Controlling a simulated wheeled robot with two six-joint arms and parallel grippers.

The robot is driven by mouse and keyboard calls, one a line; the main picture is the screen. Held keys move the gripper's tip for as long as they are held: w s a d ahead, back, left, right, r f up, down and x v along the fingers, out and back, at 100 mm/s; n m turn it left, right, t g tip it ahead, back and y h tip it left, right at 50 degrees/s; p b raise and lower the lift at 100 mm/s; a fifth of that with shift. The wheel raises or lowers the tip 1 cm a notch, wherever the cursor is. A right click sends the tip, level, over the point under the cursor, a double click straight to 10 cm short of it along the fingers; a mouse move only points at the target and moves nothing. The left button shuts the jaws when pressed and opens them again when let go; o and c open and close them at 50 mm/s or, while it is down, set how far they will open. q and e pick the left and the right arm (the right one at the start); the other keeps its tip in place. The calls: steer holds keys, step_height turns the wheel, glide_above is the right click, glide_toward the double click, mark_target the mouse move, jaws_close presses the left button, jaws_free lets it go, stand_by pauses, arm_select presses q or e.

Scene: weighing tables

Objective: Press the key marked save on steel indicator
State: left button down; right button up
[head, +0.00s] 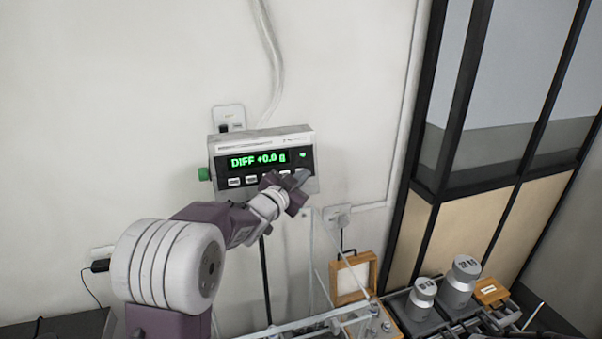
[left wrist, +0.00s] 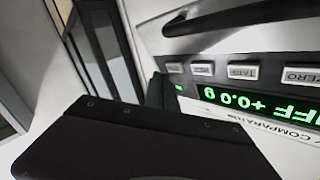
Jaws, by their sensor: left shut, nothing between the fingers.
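The steel indicator (head: 218,160) is fixed against the wall, its green display (head: 258,160) reading "DIFF +0.0 g". A row of pale keys runs under the display; my arm and gripper hide the right part of the row in the head view. In the left wrist view the indicator appears upside down, with keys reading ZERO (left wrist: 302,75) and TARE (left wrist: 243,72); two smaller keys (left wrist: 202,69) beyond them are too small to read surely. My left gripper (head: 300,179) is shut and empty at the indicator's lower right front. I cannot tell whether it touches a key.
Below stand a glass-framed balance, an open wooden box (head: 354,278) and steel weights (head: 461,281) on the bench. A green knob (head: 204,174) sticks out at the indicator's left. A black-framed partition (head: 430,160) rises at right.

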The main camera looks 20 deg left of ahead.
arm_select(q)
steer(key=shift+w, duration=0.1)
steer(key=shift+w+a+f, duration=0.1)
steer(key=shift+w+a, duration=0.15)
steer(key=shift+w+a+f, duration=0.1)
steer(key=shift+w+a, duration=0.1)
steer(key=shift+w, duration=0.1)
stand_by(1.0)
steer(key=shift+s+d+r+b, duration=0.2)
steer(key=shift+s+d+b, duration=0.1)
steer(key=shift+s+d, duration=0.25)
steer(key=shift+s+a, duration=0.1)
steer(key=shift+s, duration=0.05)
